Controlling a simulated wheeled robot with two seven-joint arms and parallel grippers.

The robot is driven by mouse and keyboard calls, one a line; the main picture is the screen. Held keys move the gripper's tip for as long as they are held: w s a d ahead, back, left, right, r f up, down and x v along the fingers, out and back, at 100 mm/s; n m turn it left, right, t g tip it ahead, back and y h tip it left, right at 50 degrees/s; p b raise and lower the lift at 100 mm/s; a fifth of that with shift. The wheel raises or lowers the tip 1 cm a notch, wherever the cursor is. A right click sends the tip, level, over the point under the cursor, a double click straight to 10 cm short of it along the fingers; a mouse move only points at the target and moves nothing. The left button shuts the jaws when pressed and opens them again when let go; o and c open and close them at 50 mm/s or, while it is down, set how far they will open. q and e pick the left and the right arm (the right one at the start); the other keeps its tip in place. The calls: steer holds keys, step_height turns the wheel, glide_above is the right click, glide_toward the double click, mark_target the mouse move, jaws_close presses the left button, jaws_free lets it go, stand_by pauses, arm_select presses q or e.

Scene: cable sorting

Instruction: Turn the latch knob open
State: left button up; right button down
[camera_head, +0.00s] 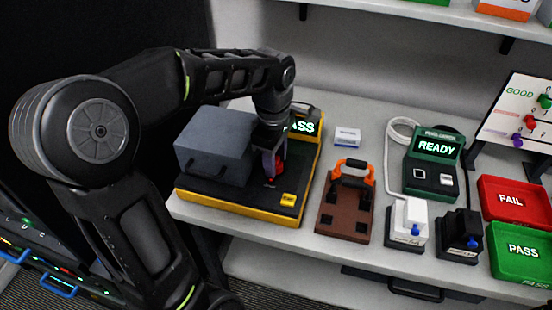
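My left gripper (272,165) reaches down over the black and yellow test station (240,204), its fingers pointing down. A small red knob (279,169) shows right at the fingertips, partly hidden by them. I take it to be the latch knob. It sits on the station's dark deck, just right of a grey box-shaped cover (212,146). I cannot tell whether the fingers grip the knob or only stand around it. The knob's turn angle is too small to read. A station display (303,127) reads PASS, partly hidden by my arm. My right gripper is not in view.
A brown board with an orange-black handled tool (354,172) stands right of the station. Beyond are a green READY device (433,160), white and black blocks with blue knobs, and red FAIL (512,199) and green PASS (522,251) bins. A shelf overhangs the back.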

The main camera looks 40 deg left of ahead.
arm_select(q)
steer(key=r, duration=0.7)
steer(key=shift+s+r, duration=0.25)
steer(key=shift+r, duration=0.15)
stand_by(0.4)
